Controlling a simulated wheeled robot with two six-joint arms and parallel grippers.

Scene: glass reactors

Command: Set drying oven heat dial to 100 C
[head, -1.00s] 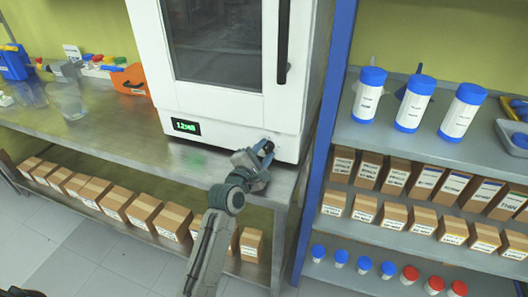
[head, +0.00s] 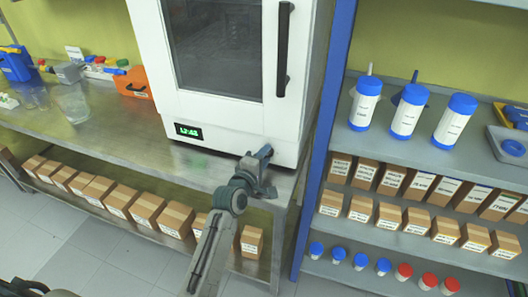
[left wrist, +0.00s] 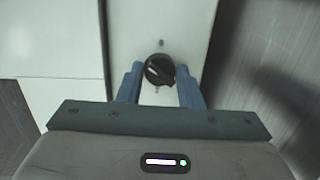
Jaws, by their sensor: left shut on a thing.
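The white drying oven (head: 225,118) stands on the steel bench, door shut, with a small green-lit display (head: 188,131) at its lower left. My left gripper (head: 262,160) is at the lower right of the oven's front and hides the dial in the head view. In the left wrist view the black round heat dial (left wrist: 159,69) sits on the white panel between the two blue fingers of my left gripper (left wrist: 160,77). The fingers are shut on the dial. Its scale marks are too small to read. My right gripper is not in view.
A blue-framed shelf (head: 328,120) with white bottles and boxes stands close on the right. A glass beaker (head: 73,103) and an orange case (head: 131,82) are on the bench (head: 110,125) at left. Boxes (head: 125,198) line the lower shelf.

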